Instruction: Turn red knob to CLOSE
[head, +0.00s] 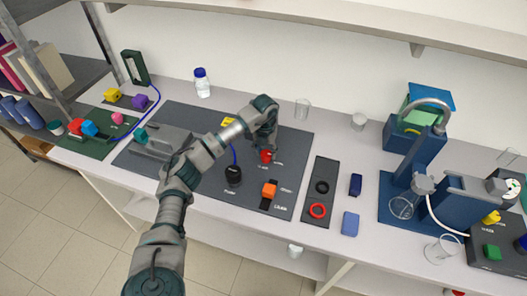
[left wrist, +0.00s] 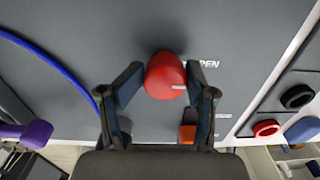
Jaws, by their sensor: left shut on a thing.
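The red knob (head: 265,156) sits on the dark grey panel (head: 205,118), below my left gripper (head: 266,148). In the left wrist view the red knob (left wrist: 165,74) is between the two fingers of my left gripper (left wrist: 166,82), which is shut on it. A white mark on the knob points right in that view. A white label ending in "PEN" (left wrist: 208,63) is printed right of the knob. A second label (left wrist: 222,116) lies lower right, too small to read. My right gripper is in neither view.
An orange part (head: 269,190) and a round black part (head: 233,174) stand on the panel near the knob. A blue tube (left wrist: 50,62) curves across the panel. A black ring (head: 322,187) and a red ring (head: 317,210) lie on a strip to the right.

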